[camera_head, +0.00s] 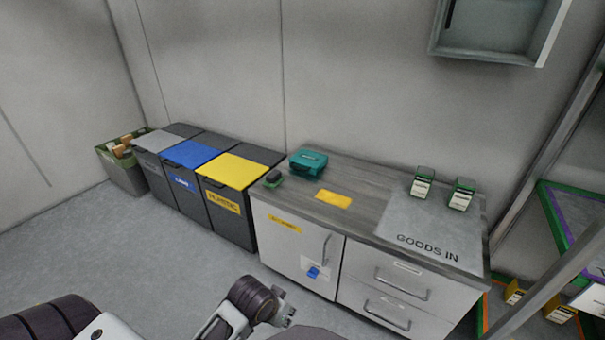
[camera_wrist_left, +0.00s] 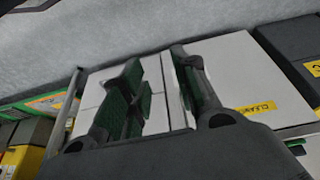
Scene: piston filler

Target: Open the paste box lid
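A teal box (camera_head: 308,163) with a closed top sits on the back left of the grey counter; it may be the paste box, but its label is too small to read. My left gripper (camera_head: 284,315) is low in the head view, in front of the cabinet and well away from the teal box. In the left wrist view my left gripper (camera_wrist_left: 156,75) has its two green-padded fingers apart with nothing between them. The cabinet front shows beyond them. My right gripper is not in view.
A metal frame (camera_head: 545,150) rises at right. The floor at left is clear.

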